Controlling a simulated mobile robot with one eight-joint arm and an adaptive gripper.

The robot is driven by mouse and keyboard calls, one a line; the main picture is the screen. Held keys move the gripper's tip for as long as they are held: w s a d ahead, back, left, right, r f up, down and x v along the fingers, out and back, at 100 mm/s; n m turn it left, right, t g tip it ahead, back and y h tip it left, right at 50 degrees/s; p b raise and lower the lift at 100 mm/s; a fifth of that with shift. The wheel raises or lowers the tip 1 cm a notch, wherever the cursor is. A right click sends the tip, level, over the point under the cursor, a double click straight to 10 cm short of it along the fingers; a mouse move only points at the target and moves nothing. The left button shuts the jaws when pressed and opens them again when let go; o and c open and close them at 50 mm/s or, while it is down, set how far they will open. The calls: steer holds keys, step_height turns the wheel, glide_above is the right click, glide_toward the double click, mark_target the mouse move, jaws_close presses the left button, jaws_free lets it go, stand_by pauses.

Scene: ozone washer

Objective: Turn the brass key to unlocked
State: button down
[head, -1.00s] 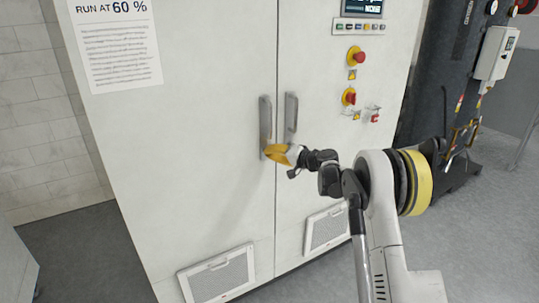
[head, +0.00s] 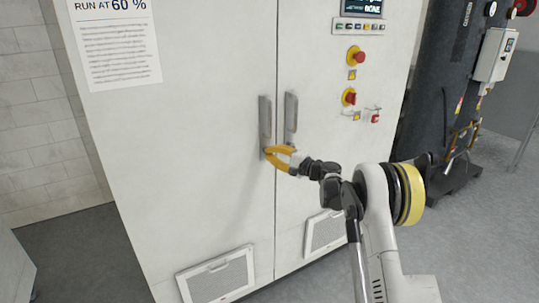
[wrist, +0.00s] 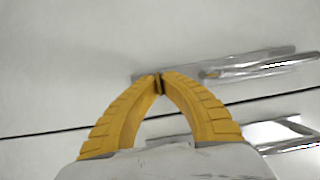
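My gripper (head: 267,151) is at the lower end of the left door handle (head: 265,118), in front of the white cabinet. Its yellow fingers bow outward and their tips come together. In the wrist view the fingertips (wrist: 160,79) close on a thin brownish piece, which appears to be the brass key (wrist: 158,86), at the end of the handle's metal plate (wrist: 145,77). The fingers hide most of the key, so its angle and lock position cannot be read. In the head view the key cannot be made out.
The right door handle (head: 291,112) stands close beside, across the door seam. Vent grilles (head: 218,277) are low down. Floor in front is clear.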

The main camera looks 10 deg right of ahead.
stand_by(0.3)
steer(key=c, duration=1.6)
jaws_free()
steer(key=shift+c, duration=0.2)
steer(key=v, duration=1.2)
steer(key=shift+a, duration=0.1)
